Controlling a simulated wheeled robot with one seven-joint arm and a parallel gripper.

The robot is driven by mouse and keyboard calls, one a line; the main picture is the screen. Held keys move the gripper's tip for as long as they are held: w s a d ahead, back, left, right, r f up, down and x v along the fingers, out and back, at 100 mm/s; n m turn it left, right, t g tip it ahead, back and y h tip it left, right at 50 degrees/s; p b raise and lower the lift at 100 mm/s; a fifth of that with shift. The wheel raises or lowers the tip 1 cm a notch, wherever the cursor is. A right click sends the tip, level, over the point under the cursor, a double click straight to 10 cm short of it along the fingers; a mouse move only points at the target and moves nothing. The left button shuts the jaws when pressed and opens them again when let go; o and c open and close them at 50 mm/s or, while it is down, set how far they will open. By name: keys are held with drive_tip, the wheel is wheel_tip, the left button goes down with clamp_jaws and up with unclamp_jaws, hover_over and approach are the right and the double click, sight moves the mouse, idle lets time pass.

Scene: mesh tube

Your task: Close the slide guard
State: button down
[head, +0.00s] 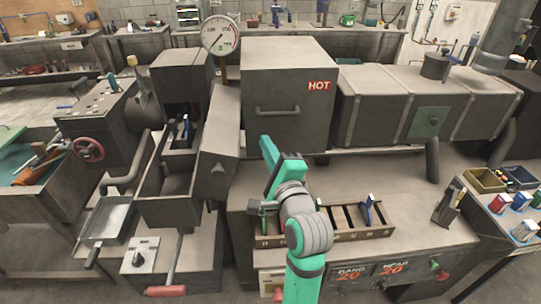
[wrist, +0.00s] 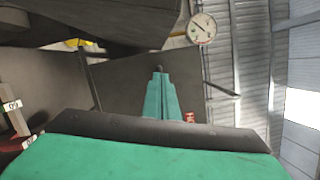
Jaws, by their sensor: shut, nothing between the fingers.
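The slide guard is not labelled. A tall dark panel with a pale triangular mark (head: 218,140) stands tilted along the right side of an open trough (head: 165,175) in the head view, and I cannot tell surely that it is the guard. My gripper (wrist: 160,80) shows its teal fingers together and empty in the wrist view, with dark flat panels (wrist: 125,85) beyond. In the head view my teal arm end is in front of the HOT box (head: 290,85), right of the tilted panel and apart from it in the picture. The fingertips are not clear there.
A round gauge (head: 220,35) stands on a post behind the panel. A slotted wooden rack (head: 350,222) lies right of my arm. A red-handled lever (head: 166,291) and a grey pan (head: 108,220) are at the left front. The bench at right centre has free room.

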drive_tip(key=w+a+r, duration=0.1)
drive_tip(key=w+a, duration=0.2)
drive_tip(key=a, duration=0.1)
drive_tip(key=shift+w+a+r, duration=0.25)
drive_tip(key=shift+w+a, duration=0.15)
drive_tip(key=shift+w+r, duration=0.1)
